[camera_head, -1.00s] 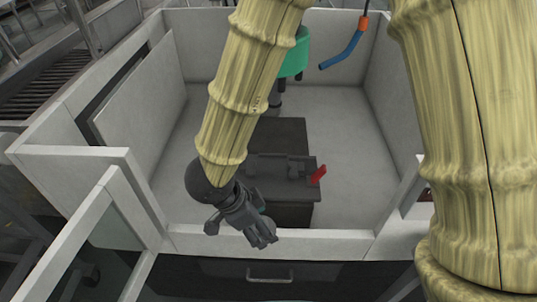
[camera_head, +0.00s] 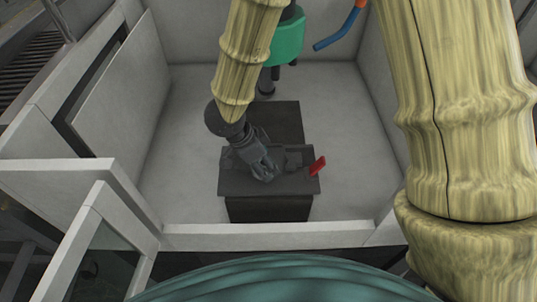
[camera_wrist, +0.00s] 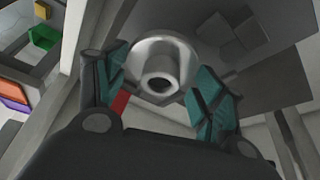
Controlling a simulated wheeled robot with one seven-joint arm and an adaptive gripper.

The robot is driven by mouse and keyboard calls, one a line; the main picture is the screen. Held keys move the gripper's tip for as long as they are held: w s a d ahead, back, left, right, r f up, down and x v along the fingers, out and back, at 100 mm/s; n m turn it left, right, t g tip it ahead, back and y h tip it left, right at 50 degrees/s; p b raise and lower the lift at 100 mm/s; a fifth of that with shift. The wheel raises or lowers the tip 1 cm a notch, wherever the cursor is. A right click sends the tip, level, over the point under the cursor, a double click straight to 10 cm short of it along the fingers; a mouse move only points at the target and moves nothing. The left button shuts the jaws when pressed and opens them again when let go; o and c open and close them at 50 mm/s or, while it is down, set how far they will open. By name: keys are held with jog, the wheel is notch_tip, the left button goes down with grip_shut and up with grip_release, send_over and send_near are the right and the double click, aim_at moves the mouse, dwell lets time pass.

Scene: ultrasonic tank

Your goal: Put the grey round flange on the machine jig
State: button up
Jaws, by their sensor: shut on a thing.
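My gripper (camera_head: 264,170) is inside the machine enclosure, over the dark jig (camera_head: 215,180) in the head view. In the wrist view my gripper (camera_wrist: 160,95) is shut on the grey round flange (camera_wrist: 163,50), with one teal-padded finger on each side of it. The flange shows a raised hub with a round hole facing the camera. In the head view my gripper mostly hides the flange. The jig is a dark block with raised parts on top and a red handle (camera_head: 318,165) at its right end. I cannot tell whether the flange touches the jig.
Light grey walls (camera_head: 260,235) surround the jig, with a low front wall nearest me. A green machine head (camera_head: 288,42) hangs behind the jig, with a blue nozzle (camera_head: 333,38) to its right. The enclosure floor is clear on both sides.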

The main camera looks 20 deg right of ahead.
jog(key=w, duration=0.1)
jog(key=w+d, duration=0.2)
jog(key=shift+w+d+f+p, duration=0.2)
jog(key=shift+w+f+p, duration=0.05)
jog(key=shift+w+p, duration=0.15)
jog(key=shift+s+f, duration=0.15)
jog(key=shift+f, duration=0.5)
jog(key=shift+f+p, duration=0.4)
jog(key=shift+f, duration=0.65)
jog(key=shift+f, duration=0.15)
jog(key=o, duration=1.2)
jog(key=shift+o, duration=0.2)
jog(key=b+v, duration=0.1)
jog(key=v, duration=1.1)
jog(key=shift+b, duration=0.3)
